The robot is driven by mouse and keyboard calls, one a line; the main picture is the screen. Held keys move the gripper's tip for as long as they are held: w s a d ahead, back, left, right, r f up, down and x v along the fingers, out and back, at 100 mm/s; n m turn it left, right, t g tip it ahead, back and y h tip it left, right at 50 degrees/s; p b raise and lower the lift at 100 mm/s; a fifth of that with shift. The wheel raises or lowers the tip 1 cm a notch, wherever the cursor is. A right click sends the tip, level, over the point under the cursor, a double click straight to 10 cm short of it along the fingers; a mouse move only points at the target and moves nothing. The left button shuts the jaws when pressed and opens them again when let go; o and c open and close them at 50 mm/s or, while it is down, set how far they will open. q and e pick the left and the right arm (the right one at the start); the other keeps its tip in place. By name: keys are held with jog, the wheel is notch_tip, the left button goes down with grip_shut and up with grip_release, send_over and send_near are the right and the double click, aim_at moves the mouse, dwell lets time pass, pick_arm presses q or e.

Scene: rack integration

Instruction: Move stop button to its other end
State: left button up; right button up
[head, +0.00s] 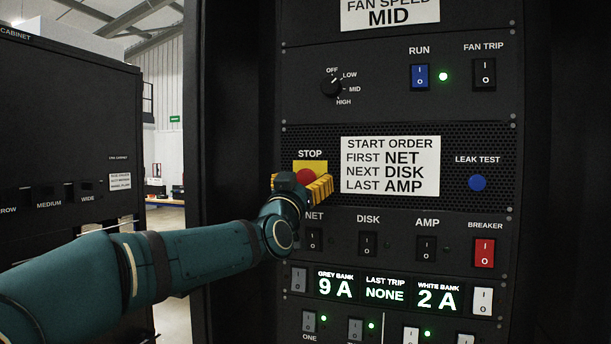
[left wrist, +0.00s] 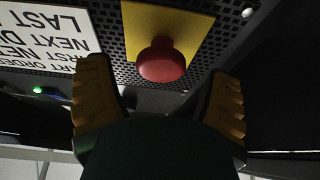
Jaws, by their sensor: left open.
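The red stop button (head: 306,177) sits on a yellow square plate under the STOP label on the rack panel. In the head view its lower part is hidden by my left gripper (head: 302,187), which is in front of it. In the left wrist view the round red button (left wrist: 161,61) stands out from its yellow plate (left wrist: 188,27). The yellow-padded fingers of my left gripper (left wrist: 160,105) are open, one on each side and just short of the button, with a gap between them and it. My right gripper is in neither view.
A white START ORDER sign (head: 390,167) is right of the button. The blue LEAK TEST button (head: 477,183) is farther right. NET, DISK (head: 367,244) and AMP switches and a red breaker switch (head: 484,252) lie below. A dark cabinet (head: 70,120) stands at the left.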

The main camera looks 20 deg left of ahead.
pick_arm(q)
jog(key=shift+x, duration=1.05)
jog(key=c, duration=1.3)
jog(key=shift+s+f+b, duration=0.15)
jog(key=shift+s+b, duration=0.3)
jog(key=shift+s, duration=0.25)
jog(key=shift+c, duration=0.2)
jog(key=o, duration=1.3)
jog(key=shift+s, duration=0.1)
jog(key=shift+o, duration=0.2)
